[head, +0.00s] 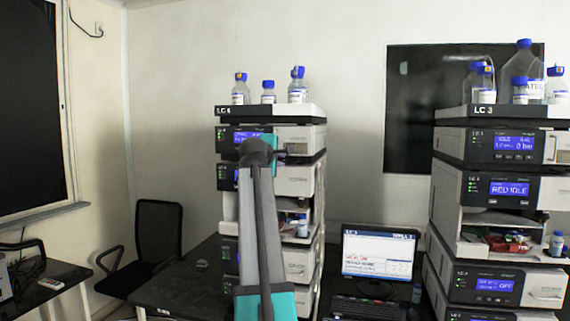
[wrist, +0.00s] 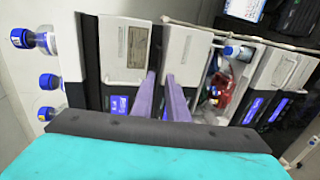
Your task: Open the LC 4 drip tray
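The LC 4 stack (head: 300,180) stands left of centre in the head view, with an LC 4 label on its top bottle tray (head: 232,111). The wrist view shows it turned sideways, its top to the left. I cannot pick out the drip tray for certain; the module fronts, including the upper white panel (wrist: 124,48) and the one below it (wrist: 187,50), look closed. My gripper (wrist: 161,75) is open and empty, its two purple fingers apart in front of the seam between these modules. Contact is not clear. In the head view my arm hides the fingers and part of the stack.
Bottles with blue caps (head: 268,92) stand on the LC 4 stack. An open bay (head: 294,216) lower down holds small items. A monitor (head: 378,254) and keyboard stand to the right, then the LC 3 stack (head: 480,180).

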